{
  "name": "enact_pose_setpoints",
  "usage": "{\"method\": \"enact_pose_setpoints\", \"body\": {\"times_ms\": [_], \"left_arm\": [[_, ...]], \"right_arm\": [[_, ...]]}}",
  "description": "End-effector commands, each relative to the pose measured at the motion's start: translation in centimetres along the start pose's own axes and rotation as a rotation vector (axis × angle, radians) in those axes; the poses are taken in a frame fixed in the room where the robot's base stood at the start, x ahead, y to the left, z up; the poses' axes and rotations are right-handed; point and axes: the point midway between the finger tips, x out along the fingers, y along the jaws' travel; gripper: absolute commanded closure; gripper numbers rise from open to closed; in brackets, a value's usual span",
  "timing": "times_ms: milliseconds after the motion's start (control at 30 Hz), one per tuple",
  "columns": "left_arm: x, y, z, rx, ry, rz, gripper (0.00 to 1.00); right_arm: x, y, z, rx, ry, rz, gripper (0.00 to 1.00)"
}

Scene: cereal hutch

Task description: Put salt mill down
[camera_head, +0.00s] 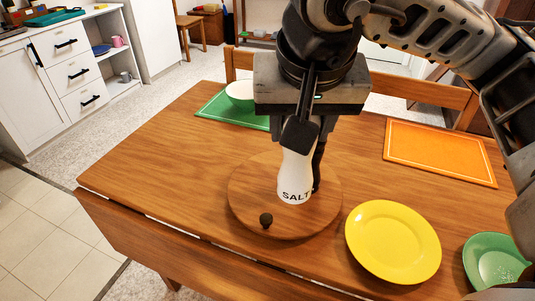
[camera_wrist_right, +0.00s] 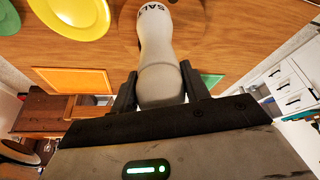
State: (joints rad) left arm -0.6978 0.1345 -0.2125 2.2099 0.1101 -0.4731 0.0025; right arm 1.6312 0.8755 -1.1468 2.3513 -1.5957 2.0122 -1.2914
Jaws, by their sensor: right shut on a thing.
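The salt mill (camera_head: 294,180) is white with "SALT" in dark letters and stands upright within the outline of the round wooden board (camera_head: 250,190) on the table. I cannot tell whether its base touches the board. My right gripper (camera_head: 303,135) points down and is shut on the mill's upper part. In the right wrist view the mill (camera_wrist_right: 157,50) sits between the two fingers of the right gripper (camera_wrist_right: 160,88). The gripper hides the mill's top. My left gripper is not in view.
A yellow plate (camera_head: 393,242) and a green bowl (camera_head: 495,262) lie to the right. An orange mat (camera_head: 440,152) and a green mat (camera_head: 215,108) with a white bowl (camera_head: 240,92) lie behind. The table's left is clear.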

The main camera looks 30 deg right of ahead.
Motion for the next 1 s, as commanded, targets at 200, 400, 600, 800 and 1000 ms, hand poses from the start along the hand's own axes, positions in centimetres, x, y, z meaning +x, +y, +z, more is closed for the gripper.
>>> {"method": "enact_pose_setpoints", "body": {"times_ms": [200,400,600,800,1000], "left_arm": [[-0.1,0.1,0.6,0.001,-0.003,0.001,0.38],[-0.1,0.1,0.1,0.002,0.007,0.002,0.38],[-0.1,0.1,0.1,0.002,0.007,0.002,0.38],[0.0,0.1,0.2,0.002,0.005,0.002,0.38],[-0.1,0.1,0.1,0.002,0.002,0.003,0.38]], "right_arm": [[4.3,-2.1,-3.7,0.003,-0.007,0.000,1.00],[8.7,-3.4,-5.5,0.000,-0.004,0.000,1.00],[10.9,-4.0,-6.2,-0.002,0.000,-0.003,1.00],[12.5,-4.4,-6.5,-0.002,-0.002,-0.001,1.00],[15.0,-4.3,-5.4,-0.003,-0.001,-0.002,1.00]]}}
